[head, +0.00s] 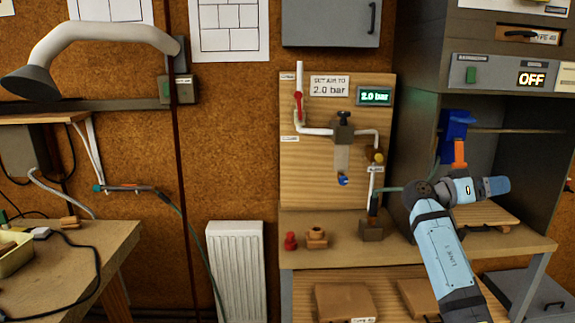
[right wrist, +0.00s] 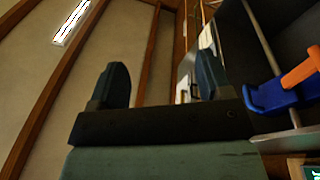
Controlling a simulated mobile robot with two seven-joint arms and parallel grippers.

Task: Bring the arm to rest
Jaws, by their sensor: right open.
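My right arm (head: 442,245) is light blue and rises from the bottom right in the head view, in front of the bench and the open grey cabinet. It bends at a dark joint, and its end part points right; I cannot make out the fingers there. In the right wrist view my right gripper (right wrist: 162,72) shows two dark fingers set apart, with nothing between them. A blue holder with an orange handle (right wrist: 275,97) is to the right of the fingers there. My left gripper is not in view.
The blue holder (head: 456,128) is on a rod by the grey cabinet (head: 415,75), whose display reads OFF. Left of the arm are a wooden air panel (head: 310,180) reading 2.0 bar and a bench (head: 335,252) with small fittings. A white radiator (head: 236,270) and another table (head: 75,265) stand further left.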

